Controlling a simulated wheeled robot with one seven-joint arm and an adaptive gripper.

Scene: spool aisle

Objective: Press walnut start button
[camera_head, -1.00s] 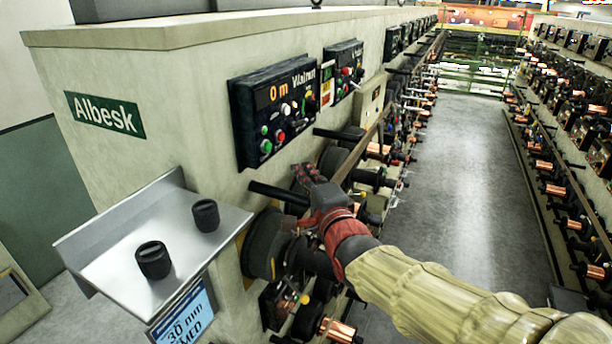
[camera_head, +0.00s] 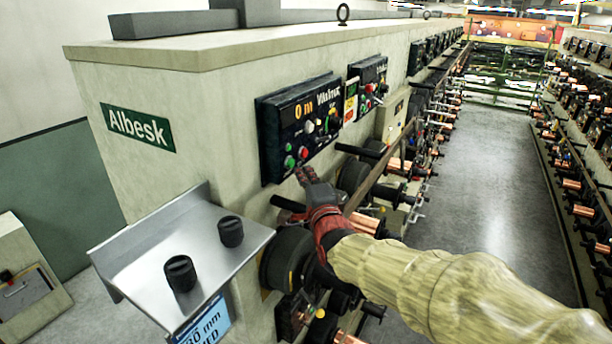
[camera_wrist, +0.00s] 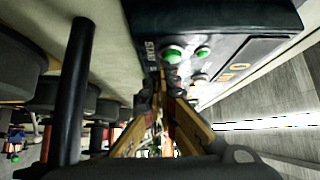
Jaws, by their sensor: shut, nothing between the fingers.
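The walnut control panel (camera_head: 268,140) is a dark box on the machine's side wall with an orange "0 m" display. At its lower left end are a large green button (camera_head: 289,162), a smaller green one (camera_head: 288,147) and a red button (camera_head: 303,152). My gripper (camera_head: 303,174) is shut and empty, just below and in front of that end. In the wrist view, the large green button (camera_wrist: 172,54) lies beyond my fingertips (camera_wrist: 166,80), beside white lettering that looks like "START". The fingers partly cover the red button. I cannot tell whether the fingertips touch the panel.
A second panel (camera_head: 367,85) hangs farther along the wall. A metal shelf (camera_head: 150,250) with two black cylinders stands at left. Black rods and copper spools (camera_head: 368,222) jut out below the panels. The aisle floor (camera_head: 490,180) is clear at right.

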